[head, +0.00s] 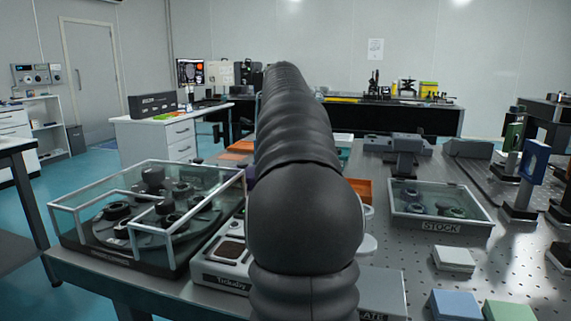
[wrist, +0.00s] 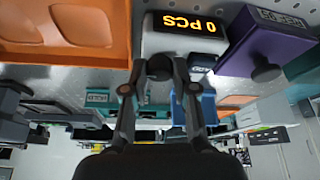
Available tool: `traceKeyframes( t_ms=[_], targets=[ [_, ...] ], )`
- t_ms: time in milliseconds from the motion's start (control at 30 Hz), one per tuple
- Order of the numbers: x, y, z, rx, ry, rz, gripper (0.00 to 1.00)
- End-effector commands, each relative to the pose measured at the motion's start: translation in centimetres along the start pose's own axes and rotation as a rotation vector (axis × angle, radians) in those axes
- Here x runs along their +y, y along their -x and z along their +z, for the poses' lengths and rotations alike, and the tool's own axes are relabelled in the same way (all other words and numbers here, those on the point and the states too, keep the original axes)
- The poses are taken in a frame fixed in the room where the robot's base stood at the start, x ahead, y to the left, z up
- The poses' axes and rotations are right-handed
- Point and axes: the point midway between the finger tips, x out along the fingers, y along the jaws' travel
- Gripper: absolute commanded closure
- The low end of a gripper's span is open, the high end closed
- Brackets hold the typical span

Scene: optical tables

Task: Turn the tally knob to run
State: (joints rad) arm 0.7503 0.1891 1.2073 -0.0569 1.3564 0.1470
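In the wrist view, a pale box with a lit orange "0 PCS" display (wrist: 188,24) is at the top centre. A dark round knob (wrist: 159,67) shows just below it. My gripper (wrist: 159,64) has its two fingertips apart, one on each side of the knob, and looks open. I cannot tell whether the fingertips touch the knob or stop short of it. A small dark label (wrist: 202,58) sits right of the knob; its wording is too small to read. In the head view my arm hides the gripper and the display box.
A purple box (wrist: 254,40) with its own dark knob (wrist: 266,73) stands close on the right. An orange tray (wrist: 82,27) is on the left. In the head view, a glass-covered case (head: 150,215) is left of my arm and a STOCK case (head: 440,227) right.

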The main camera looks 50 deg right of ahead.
Motion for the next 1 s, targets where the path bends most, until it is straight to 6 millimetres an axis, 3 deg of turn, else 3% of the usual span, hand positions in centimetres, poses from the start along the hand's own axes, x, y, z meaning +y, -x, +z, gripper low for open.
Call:
traceKeyframes(
  t_ms=[467,1000],
  targets=[
    [0.10,0.01,0.05,-0.002,0.069,-0.029,1.00],
    [0.39,-0.01,-0.03,-0.002,0.432,-0.179,1.00]
  ],
)
